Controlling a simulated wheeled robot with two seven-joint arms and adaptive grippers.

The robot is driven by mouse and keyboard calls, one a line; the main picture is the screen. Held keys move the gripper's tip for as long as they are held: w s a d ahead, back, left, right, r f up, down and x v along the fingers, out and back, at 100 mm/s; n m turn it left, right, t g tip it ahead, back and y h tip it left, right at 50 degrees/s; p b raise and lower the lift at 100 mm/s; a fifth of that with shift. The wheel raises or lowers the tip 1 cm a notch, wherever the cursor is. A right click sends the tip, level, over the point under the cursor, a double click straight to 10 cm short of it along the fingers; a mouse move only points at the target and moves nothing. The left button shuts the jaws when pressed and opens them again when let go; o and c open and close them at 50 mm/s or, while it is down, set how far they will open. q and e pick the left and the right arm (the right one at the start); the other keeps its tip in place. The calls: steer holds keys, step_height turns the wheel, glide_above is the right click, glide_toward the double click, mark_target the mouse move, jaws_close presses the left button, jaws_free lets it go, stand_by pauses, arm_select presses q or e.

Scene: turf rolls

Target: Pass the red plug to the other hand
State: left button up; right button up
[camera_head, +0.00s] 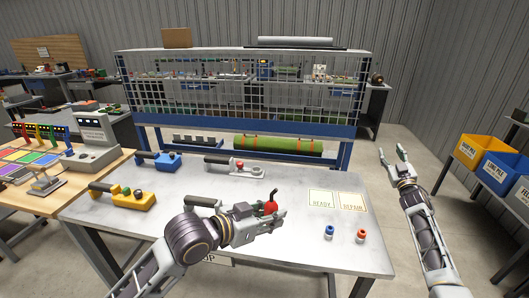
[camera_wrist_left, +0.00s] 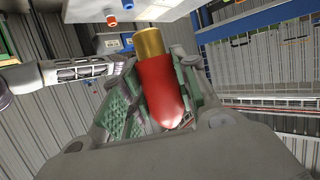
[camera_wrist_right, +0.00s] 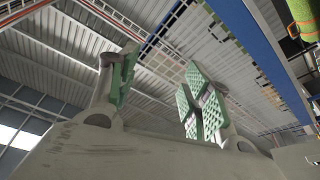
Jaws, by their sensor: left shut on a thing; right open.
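The red plug (camera_head: 271,206) is held in my left gripper (camera_head: 276,211) above the front part of the white table. In the left wrist view the red plug (camera_wrist_left: 162,92) has a red rounded body and a brass-coloured end, and the green finger pads (camera_wrist_left: 158,100) are shut on it. My right gripper (camera_head: 394,162) is open and empty, raised off the table's right edge, well apart from the plug. The right wrist view shows its green pads (camera_wrist_right: 160,90) spread with nothing between them.
The white table (camera_head: 290,215) carries a blue tool (camera_head: 158,160), a yellow tool (camera_head: 125,197), a grey tool with a red button (camera_head: 235,168), a blue plug (camera_head: 329,232), an orange-red plug (camera_head: 361,236) and READY (camera_head: 321,200) and REPAIR (camera_head: 351,202) cards. Labelled bins (camera_head: 490,165) stand at right.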

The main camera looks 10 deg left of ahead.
steer(key=s+a+r+n+g+y, duration=0.1)
steer(key=a+r+n+y, duration=0.6)
steer(key=r, duration=0.4)
steer(key=s+a+r+n+g+y, duration=0.1)
steer(key=a+r+n+y, duration=0.45)
steer(key=a+r, duration=0.5)
steer(key=s+a+r+n+g+y, duration=0.2)
steer(key=s+a+r+n+g, duration=0.25)
steer(key=a+n, duration=0.25)
steer(key=s+a+r+n+g+y, duration=0.2)
steer(key=s+a+r+n+g, duration=0.3)
steer(key=a, duration=0.3)
steer(key=s+a+r+n+g+y, duration=0.3)
steer(key=s+a+n+g, duration=0.25)
steer(key=a+n, duration=0.2)
steer(key=s+a+f+n+g+h, duration=0.4)
steer(key=s+a+n+g+h, duration=0.45)
steer(key=s+a+n, duration=0.7)
steer(key=n+t+h, duration=0.5)
steer(key=n+h, duration=0.1)
steer(key=h, duration=0.9)
glide_toward(272, 192)
steer(key=shift+s+a+r, duration=0.15)
steer(key=shift+a+r, duration=0.05)
steer(key=shift+r, duration=0.55)
steer(key=shift+f, duration=0.1)
